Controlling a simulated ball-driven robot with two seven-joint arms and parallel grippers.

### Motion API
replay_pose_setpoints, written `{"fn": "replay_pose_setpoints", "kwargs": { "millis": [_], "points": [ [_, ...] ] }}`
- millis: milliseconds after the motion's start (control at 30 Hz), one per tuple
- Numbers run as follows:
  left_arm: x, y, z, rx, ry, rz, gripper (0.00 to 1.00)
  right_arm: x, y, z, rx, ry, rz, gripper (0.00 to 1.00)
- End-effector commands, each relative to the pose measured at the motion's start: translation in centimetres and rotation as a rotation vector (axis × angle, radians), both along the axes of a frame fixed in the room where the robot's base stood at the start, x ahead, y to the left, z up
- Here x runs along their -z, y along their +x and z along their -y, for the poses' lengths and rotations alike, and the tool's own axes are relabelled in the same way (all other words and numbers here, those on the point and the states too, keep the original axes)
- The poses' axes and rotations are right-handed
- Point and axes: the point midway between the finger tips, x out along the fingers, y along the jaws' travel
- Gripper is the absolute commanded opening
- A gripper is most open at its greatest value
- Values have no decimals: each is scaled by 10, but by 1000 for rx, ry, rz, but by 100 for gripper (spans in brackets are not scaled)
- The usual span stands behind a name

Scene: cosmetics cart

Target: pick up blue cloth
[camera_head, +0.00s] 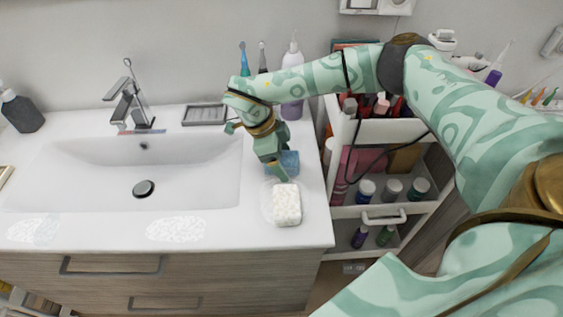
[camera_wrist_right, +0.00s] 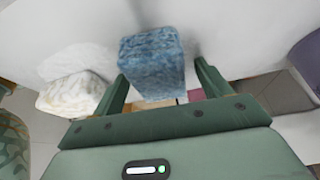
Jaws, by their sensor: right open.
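The blue cloth (camera_head: 289,163) is a small folded block on the white counter, right of the sink basin. In the right wrist view the blue cloth (camera_wrist_right: 152,62) lies between and just ahead of the two fingers. My right gripper (camera_head: 279,172) is over the cloth and hides part of it in the head view. In the wrist view the right gripper (camera_wrist_right: 160,88) has its fingers apart, one on each side of the cloth. I cannot tell if they touch it. My left gripper is not in view.
A white folded cloth or sponge (camera_head: 286,204) sits on a clear dish in front of the blue cloth. A lilac pump bottle (camera_head: 292,80) stands behind. The cart (camera_head: 385,131) with bottles stands right of the counter. The sink basin (camera_head: 190,178) is empty.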

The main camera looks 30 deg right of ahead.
Motion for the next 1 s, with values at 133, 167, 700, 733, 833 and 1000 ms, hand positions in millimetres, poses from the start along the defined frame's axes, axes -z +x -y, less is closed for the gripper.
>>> {"fn": "replay_pose_setpoints", "kwargs": {
  "millis": [133, 167, 700, 733, 833, 1000],
  "points": [
    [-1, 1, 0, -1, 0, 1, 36, -1, 0, 0, 0, 0, 1, 71],
    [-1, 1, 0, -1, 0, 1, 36, -1, 0, 0, -1, 0, 1, 62],
    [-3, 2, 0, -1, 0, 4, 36, -9, 1, 0, -2, 1, 2, 28],
    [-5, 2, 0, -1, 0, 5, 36, -12, 1, 0, -2, 0, 3, 28],
    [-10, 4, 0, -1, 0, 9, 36, -27, 1, 0, -3, 0, 5, 28],
    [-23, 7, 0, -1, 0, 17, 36, -63, -10, -20, -7, 1, 5, 28]
  ]
}}
